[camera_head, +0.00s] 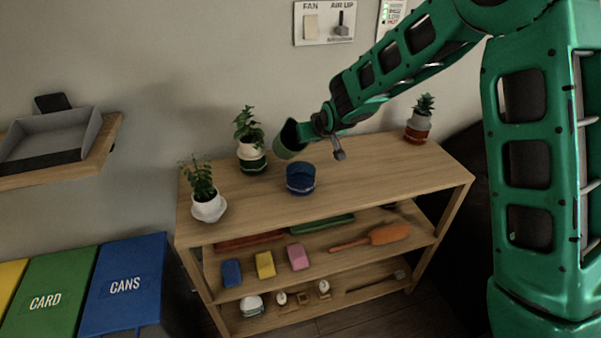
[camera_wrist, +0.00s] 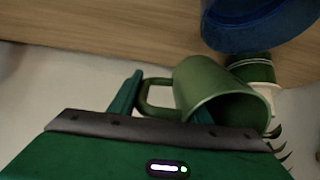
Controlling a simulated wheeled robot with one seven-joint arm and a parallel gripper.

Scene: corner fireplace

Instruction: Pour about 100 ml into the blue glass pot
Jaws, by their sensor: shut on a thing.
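The blue glass pot (camera_head: 300,179) stands on the wooden shelf top, near its front middle. It also shows in the wrist view (camera_wrist: 262,30), at the upper right. My gripper (camera_head: 321,124) is shut on a green mug (camera_head: 288,141), held above the shelf behind the blue pot. In the wrist view the gripper (camera_wrist: 165,103) is at the handle side of the mug (camera_wrist: 190,80). The mug is tilted, its open mouth towards the left in the head view, and it appears apart from the pot. No liquid or stream shows, and the inside of the pot cannot be made out.
Another plant in a white pot (camera_head: 208,208) is at the left, and one in a grey and red pot (camera_head: 417,130) at the far right. The shelf top (camera_head: 370,180) is clear right of the blue pot.

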